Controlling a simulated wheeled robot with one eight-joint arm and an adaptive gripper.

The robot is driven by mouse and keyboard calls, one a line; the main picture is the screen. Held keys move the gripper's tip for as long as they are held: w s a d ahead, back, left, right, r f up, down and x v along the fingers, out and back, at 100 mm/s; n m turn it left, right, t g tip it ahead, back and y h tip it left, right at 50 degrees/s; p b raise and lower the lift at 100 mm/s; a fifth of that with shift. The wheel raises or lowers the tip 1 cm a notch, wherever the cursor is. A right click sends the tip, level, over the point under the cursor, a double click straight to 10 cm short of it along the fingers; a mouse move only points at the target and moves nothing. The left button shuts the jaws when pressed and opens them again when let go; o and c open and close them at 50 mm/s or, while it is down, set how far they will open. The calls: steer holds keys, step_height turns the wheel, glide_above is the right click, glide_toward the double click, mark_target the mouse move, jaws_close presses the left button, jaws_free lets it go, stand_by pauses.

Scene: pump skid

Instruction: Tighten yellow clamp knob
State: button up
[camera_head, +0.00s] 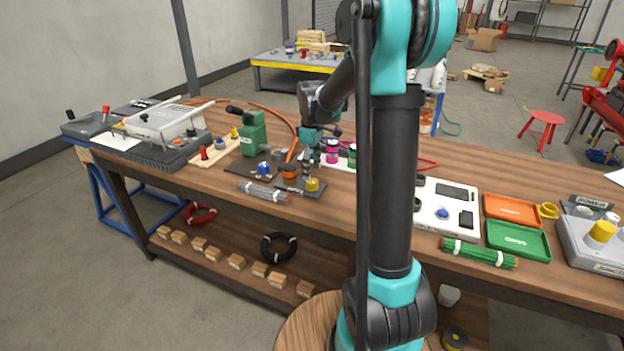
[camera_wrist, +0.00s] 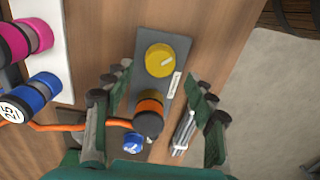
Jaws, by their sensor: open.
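The yellow clamp knob (camera_wrist: 160,60) is a round knob with a pale mark on its top, on a dark grey plate (camera_wrist: 150,88) with a white label. It also shows in the head view (camera_head: 312,185), near the bench's front edge. My gripper (camera_wrist: 155,92) is open, its two fingers on either side of the plate in the wrist view. The knob lies beyond the fingertips, apart from them. An orange and black cylinder (camera_wrist: 149,116) stands on the plate between the fingers. In the head view my gripper (camera_head: 308,150) is above the plate, partly hard to make out.
A bundle of grey rods (camera_wrist: 184,132) lies beside the plate. A blue knob (camera_wrist: 133,142) and an orange hose (camera_wrist: 60,127) are close by. Pink (camera_wrist: 38,36) and blue (camera_wrist: 40,90) cylinders stand at left. Bare bench wood (camera_wrist: 215,45) lies right of the knob.

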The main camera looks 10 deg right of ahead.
mark_target(312, 180)
steer(key=shift+f, duration=2.25)
steer(key=c, duration=1.2)
